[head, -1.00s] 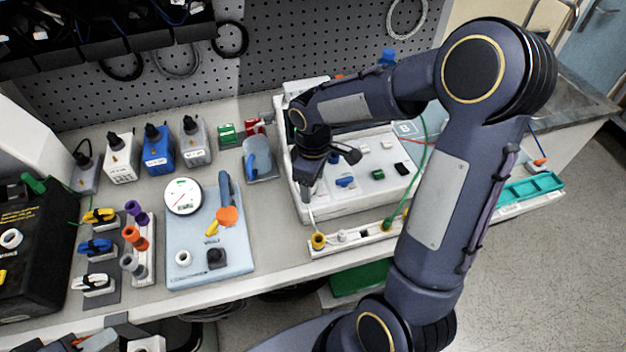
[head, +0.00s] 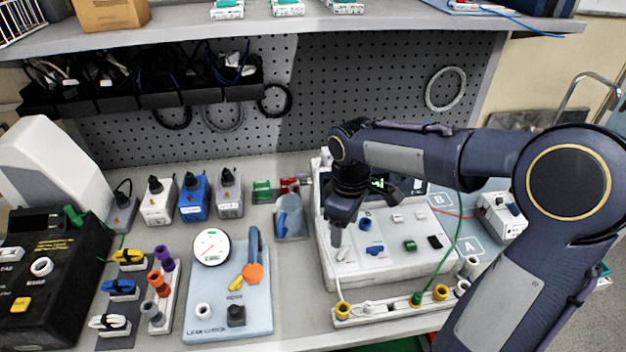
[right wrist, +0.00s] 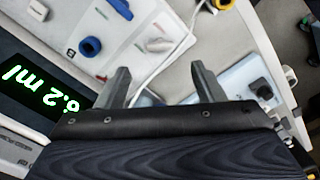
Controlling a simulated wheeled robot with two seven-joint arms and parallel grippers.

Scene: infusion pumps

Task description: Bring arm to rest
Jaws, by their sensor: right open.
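My right arm comes in from the right in the head view. My right gripper (head: 366,216) hangs over the left part of a white pump console (head: 375,268) and is open with nothing between its fingers. In the right wrist view the two fingers of my right gripper (right wrist: 163,84) stand well apart, with the console's white panel (right wrist: 125,40) and the bench beyond them. A green display reading "6.2 ml" (right wrist: 42,92) shows at the left there. The gripper and forearm hide part of the console. My left gripper is not in view.
A row of yellow and white connectors (head: 390,308) lies in front of the console. A pale blue board (head: 205,318) with a gauge is to its left. A green cable (head: 452,262) passes near my right arm. A shelf (head: 300,38) overhangs the pegboard.

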